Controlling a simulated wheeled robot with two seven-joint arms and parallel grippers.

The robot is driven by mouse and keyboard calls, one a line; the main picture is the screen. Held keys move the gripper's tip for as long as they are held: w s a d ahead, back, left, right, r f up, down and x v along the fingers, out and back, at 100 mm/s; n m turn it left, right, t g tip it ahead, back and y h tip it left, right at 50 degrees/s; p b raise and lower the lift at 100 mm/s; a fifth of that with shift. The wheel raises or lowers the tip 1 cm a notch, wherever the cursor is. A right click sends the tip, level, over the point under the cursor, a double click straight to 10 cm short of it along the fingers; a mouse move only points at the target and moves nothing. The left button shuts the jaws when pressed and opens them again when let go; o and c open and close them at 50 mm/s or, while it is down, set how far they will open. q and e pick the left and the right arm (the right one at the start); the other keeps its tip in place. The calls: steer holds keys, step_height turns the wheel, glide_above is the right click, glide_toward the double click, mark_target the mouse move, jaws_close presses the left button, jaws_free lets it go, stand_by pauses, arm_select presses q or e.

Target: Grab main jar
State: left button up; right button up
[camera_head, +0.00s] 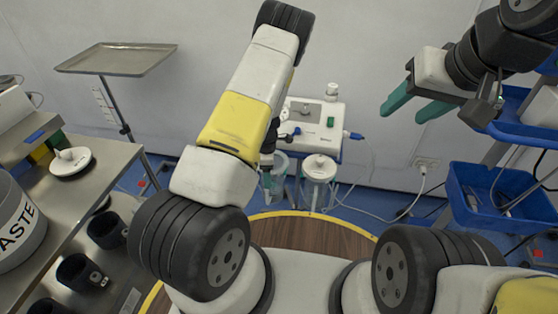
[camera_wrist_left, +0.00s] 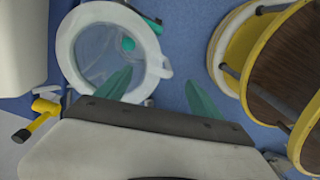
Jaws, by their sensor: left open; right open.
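Two clear jars hang at the front of the suction unit (camera_head: 313,118) in the head view: a white-lidded jar (camera_head: 319,172) on the right and another jar (camera_head: 270,184) on the left, partly hidden by my left arm. I cannot tell which is the main jar. The left wrist view shows a clear round jar (camera_wrist_left: 92,62) with a white rim and a side lug. My left gripper (camera_wrist_left: 158,92) is open; one teal finger overlaps the jar in the picture, the other is right of it. Contact is unclear. My right gripper (camera_head: 402,116) is open and empty, raised at upper right.
A blue bin (camera_head: 500,200) and blue shelves stand at the right. A metal tray (camera_head: 116,59) on a stand is at the back left. A steel cart (camera_head: 80,190) with a waste container (camera_head: 18,228) and black cups is at the left. Cables trail from the unit.

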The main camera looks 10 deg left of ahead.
arm_select(q)
steer(key=f, duration=0.7)
steer(key=shift+a+f, duration=0.25)
steer(key=shift+f, duration=0.15)
jaws_close()
